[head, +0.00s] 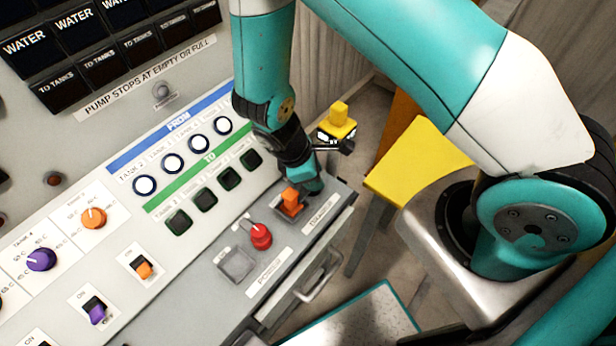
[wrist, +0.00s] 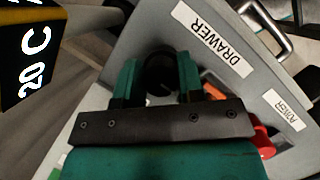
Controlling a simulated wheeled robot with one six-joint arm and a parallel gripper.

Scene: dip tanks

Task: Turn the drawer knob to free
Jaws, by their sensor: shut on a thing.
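The drawer knob (wrist: 160,70) is a dark round knob in the wrist view, on the grey panel beside the DRAWER label (wrist: 212,40). My gripper (wrist: 160,85) is shut on it, with one teal finger on each side. In the head view my gripper (head: 308,182) reaches down to the panel's right end, near the DRAWER label (head: 319,213), and hides the knob. Which way the knob is turned cannot be told. The drawer's metal handle (head: 318,281) is on the front below.
An orange switch (head: 292,201) sits close beside my gripper. A red knob (head: 260,236) stands left of it, near the POWER label (head: 269,272). A yellow-topped block (head: 338,122) is behind my wrist. A yellow surface (head: 418,160) lies to the right.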

